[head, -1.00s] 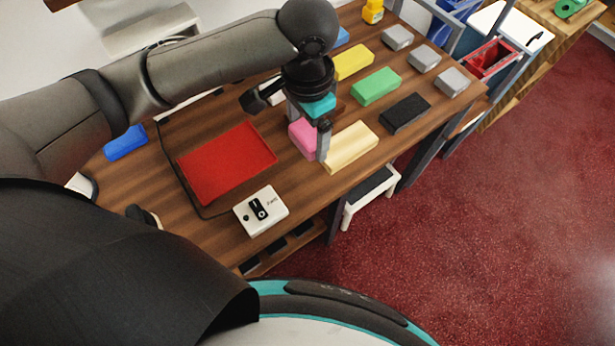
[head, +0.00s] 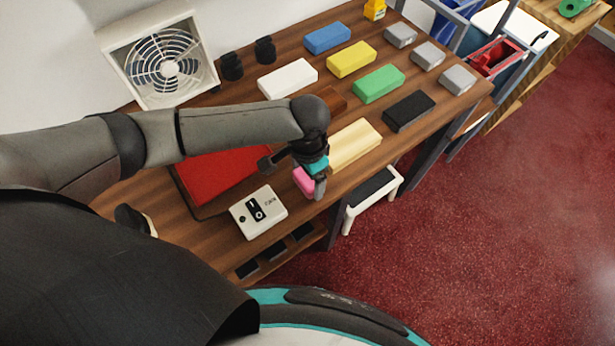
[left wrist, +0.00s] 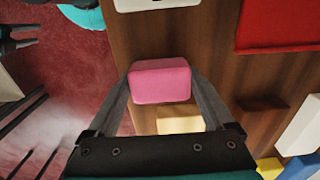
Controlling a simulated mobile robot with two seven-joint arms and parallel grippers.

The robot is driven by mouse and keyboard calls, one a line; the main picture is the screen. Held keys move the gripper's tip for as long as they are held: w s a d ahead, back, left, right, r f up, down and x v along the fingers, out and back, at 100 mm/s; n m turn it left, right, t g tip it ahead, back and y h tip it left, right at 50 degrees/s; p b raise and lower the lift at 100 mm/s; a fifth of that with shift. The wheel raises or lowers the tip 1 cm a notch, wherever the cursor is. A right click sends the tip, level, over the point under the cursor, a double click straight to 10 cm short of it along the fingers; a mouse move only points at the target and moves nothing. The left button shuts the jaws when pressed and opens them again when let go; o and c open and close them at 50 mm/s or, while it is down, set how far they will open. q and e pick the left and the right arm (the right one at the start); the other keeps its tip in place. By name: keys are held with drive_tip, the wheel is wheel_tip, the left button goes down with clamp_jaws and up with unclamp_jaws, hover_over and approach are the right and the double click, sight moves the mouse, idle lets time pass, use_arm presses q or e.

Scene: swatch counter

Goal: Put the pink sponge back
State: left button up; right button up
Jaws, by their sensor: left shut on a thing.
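The pink sponge (head: 304,180) is between the fingers of my left gripper (head: 313,186), near the front edge of the wooden counter. In the left wrist view the pink sponge (left wrist: 160,82) is pinched between both fingers, close to the counter's edge. I cannot tell whether it touches the counter. The cream sponge (head: 354,144) lies just right of and behind the gripper. The white box with a dark switch (head: 258,212) is to the left of the gripper.
A red mat (head: 215,178) lies left, partly behind my arm. Behind stand white (head: 287,78), blue (head: 327,38), yellow (head: 351,59), green (head: 378,83) and black (head: 409,110) blocks, with several grey ones (head: 428,55). A fan (head: 168,68) stands at the back.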

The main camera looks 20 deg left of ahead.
sight(307, 178)
use_arm(q)
drive_tip(key=shift+f, duration=0.1)
drive_tip(key=o, duration=1.1)
drive_tip(key=shift+f, duration=0.1)
drive_tip(key=shift+c, duration=0.2)
wheel_tip(307, 178, up, 12)
drive_tip(key=p, duration=0.2)
drive_tip(key=shift+r, duration=0.2)
